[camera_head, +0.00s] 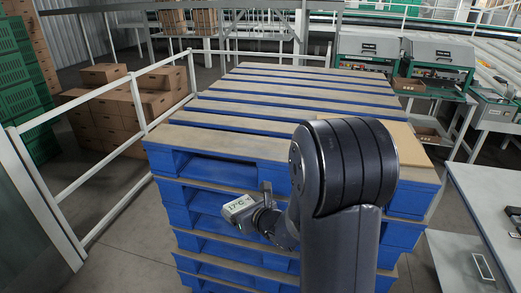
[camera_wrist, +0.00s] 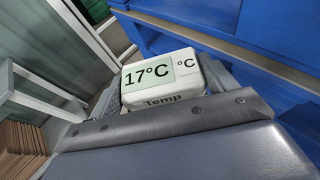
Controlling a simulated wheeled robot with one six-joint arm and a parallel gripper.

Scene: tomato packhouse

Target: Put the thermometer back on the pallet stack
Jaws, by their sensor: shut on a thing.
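The thermometer (camera_head: 238,208) is a small white box with a display reading 17°C. It also shows in the wrist view (camera_wrist: 162,78), with "Temp" printed on its lower face. My gripper (camera_head: 252,214) is shut on it and holds it in the air at the near side of the pallet stack, below its top. The pallet stack (camera_head: 235,143) is made of blue pallets with tan-edged slats on top. Part of the stack is hidden behind my arm. Its blue side shows at the upper right of the wrist view (camera_wrist: 200,38).
A flat tan cardboard piece (camera_head: 402,147) lies on the stack's right near corner, partly behind my arm. The rest of the top looks bare. A white railing (camera_head: 140,105) runs along the left, with brown cartons (camera_head: 100,118) beyond. A grey cabinet (camera_head: 490,210) stands at the right.

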